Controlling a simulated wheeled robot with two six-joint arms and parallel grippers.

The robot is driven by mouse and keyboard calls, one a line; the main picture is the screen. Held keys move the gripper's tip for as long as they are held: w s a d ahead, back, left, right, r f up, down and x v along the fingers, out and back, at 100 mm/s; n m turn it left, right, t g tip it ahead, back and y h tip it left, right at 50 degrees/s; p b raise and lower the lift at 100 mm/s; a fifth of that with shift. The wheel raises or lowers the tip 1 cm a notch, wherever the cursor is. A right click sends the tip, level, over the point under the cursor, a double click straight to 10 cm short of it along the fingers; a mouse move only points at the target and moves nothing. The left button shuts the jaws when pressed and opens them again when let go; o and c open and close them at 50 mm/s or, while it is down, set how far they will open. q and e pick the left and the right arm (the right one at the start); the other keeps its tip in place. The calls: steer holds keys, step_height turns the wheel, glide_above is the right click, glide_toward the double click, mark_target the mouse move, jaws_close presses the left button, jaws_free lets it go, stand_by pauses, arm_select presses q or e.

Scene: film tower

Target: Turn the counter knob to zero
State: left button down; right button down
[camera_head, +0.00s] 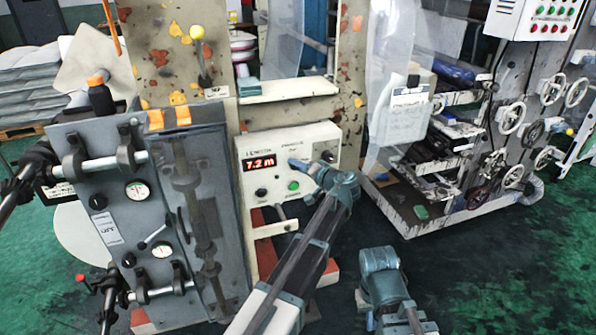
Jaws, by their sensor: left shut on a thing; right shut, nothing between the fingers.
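The counter box (275,148) is a pale panel on the machine's front. Its red display (257,162) reads 7.2 m. My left gripper (302,165) reaches the panel right of the display and is shut on the counter knob, which its fingers mostly hide. A black knob (328,156) sits to the right, another black knob (261,193) below the display, and a green button (293,185) between them, lower down. My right gripper (379,262) is low at the right, away from the panel, over the floor. It is shut and empty; its fingertips are hard to make out.
A grey panel with gauges (138,191) and clamped rods stands left of the counter box. A yellow-tipped lever (197,33) rises above it. At the right is a machine with several handwheels (511,118). The green floor (480,285) at the lower right is clear.

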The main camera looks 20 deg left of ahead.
arm_select(q)
steer(key=shift+d+f+m+y+b, duration=0.1)
steer(key=shift+f+m+y+b, duration=0.1)
steer(key=shift+m+y+b, duration=0.9)
steer(key=shift+f+m+y+b, duration=0.2)
steer(key=shift+m+y+b, duration=0.2)
steer(key=shift+m+b, duration=1.4)
steer(key=shift+m, duration=0.4)
steer(key=shift+t, duration=0.3)
steer(key=shift+c, duration=2.3)
jaws_free()
steer(key=shift+d, duration=0.1)
